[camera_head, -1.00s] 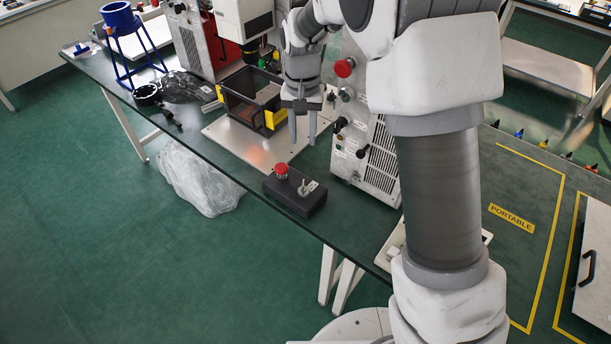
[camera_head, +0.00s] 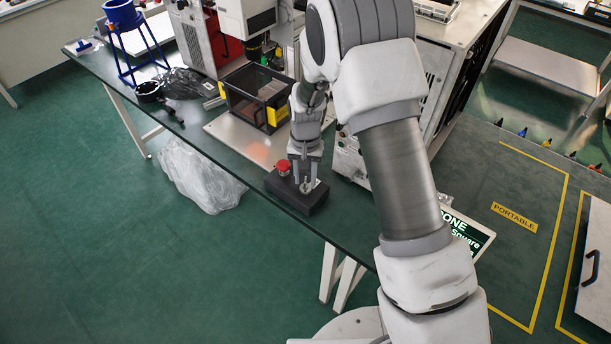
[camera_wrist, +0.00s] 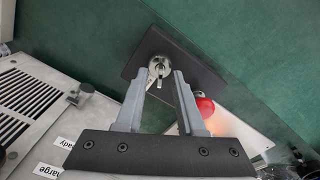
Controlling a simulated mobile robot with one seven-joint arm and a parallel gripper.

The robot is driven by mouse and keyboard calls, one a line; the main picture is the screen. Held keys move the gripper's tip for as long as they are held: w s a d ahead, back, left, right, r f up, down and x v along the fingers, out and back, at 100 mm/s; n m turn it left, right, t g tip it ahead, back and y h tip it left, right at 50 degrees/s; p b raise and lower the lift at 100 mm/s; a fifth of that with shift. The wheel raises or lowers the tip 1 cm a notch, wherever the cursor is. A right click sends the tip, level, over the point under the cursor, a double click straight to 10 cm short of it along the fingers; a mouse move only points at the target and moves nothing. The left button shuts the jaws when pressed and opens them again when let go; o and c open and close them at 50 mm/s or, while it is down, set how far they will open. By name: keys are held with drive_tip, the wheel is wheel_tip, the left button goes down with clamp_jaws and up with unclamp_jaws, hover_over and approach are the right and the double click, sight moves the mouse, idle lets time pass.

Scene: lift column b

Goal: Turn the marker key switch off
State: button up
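The key switch (camera_wrist: 159,67) is a round silver lock with a key in it, on a dark control box (camera_wrist: 137,73). In the head view the box (camera_head: 290,196) lies near the table's front edge, with the key switch (camera_head: 307,187) beside a red mushroom button (camera_head: 283,167). My gripper (camera_head: 305,182) points down over the switch. In the wrist view my gripper (camera_wrist: 165,72) is open, with a gap between its fingertips. The key is seen between and just beyond the fingertips; I cannot tell whether they touch it. The red button (camera_wrist: 204,107) is partly behind one finger.
A white vented cabinet (camera_wrist: 30,95) is close beside the gripper. A blue funnel on a stand (camera_head: 121,14) is at the far left.

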clamp_jaws()
drive_tip(key=shift+n, duration=0.3)
idle(0.3)
drive_tip(key=n+b, duration=0.2)
drive_tip(key=n, duration=0.9)
drive_tip(key=shift+b, duration=0.35)
drive_tip(key=shift+n, duration=0.3)
